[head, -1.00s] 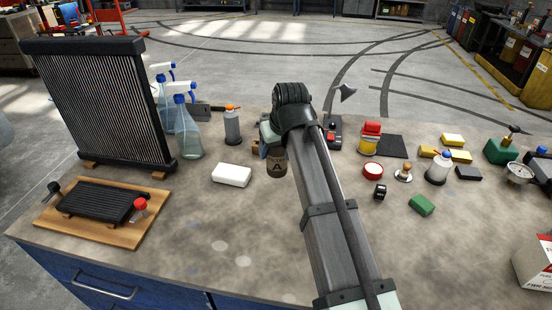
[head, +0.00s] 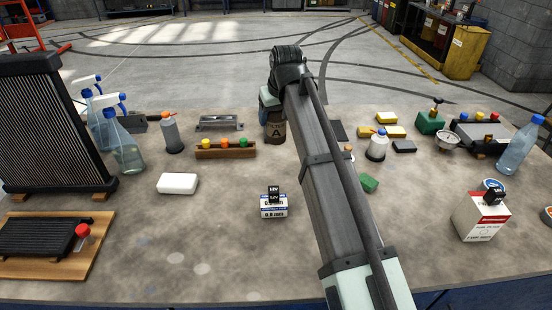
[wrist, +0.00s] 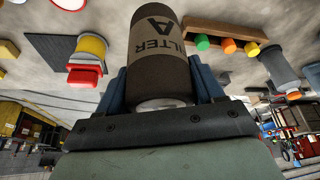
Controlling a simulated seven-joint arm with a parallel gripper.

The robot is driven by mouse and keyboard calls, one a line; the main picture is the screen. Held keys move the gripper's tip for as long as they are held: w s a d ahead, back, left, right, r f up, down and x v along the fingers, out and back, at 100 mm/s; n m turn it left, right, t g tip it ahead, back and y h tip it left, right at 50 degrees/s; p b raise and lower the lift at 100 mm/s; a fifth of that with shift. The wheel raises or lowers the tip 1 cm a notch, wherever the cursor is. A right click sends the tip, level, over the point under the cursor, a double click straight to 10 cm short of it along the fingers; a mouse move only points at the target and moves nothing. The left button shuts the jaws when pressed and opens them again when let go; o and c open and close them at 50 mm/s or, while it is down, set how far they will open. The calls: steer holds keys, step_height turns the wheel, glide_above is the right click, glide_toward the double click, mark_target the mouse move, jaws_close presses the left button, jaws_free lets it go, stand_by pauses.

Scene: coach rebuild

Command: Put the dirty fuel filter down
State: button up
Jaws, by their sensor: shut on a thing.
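The dirty fuel filter is a dark brown cylinder (head: 275,127) with a pale label marked A; in the wrist view the label on the filter (wrist: 158,45) reads FILTER A. My gripper (head: 268,103) is shut on it, with a blue finger on each side of the filter's body in the wrist view (wrist: 162,80). In the head view the filter hangs upright below the gripper, over the far middle of the bench (head: 225,260), just right of a wooden rack (head: 225,151). I cannot tell whether its base touches the bench. My arm hides the bench behind it.
The rack holds yellow, orange and green caps. A grey bottle (head: 172,135), a white block (head: 177,184) and a small battery box (head: 273,206) stand nearby. A red and yellow container (wrist: 88,52) shows in the wrist view. The front left-middle of the bench is clear.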

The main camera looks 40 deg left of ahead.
steer(key=shift+m+t, duration=0.3)
steer(key=shift+m, duration=0.3)
steer(key=shift+d+f+x, duration=0.1)
steer(key=shift+d+x, duration=0.15)
steer(key=shift+x, duration=1.35)
steer(key=shift+d+f+x, duration=0.1)
steer(key=shift+d+x, duration=0.2)
steer(key=shift+x, duration=1.3)
steer(key=shift+d+f+x, duration=0.1)
steer(key=shift+d+x, duration=0.15)
steer(key=shift+x, duration=1.35)
steer(key=shift+w, duration=0.1)
steer(key=o, duration=1.4)
steer(key=shift+f, duration=0.1)
steer(key=v, duration=1.2)
steer(key=shift+w, duration=0.15)
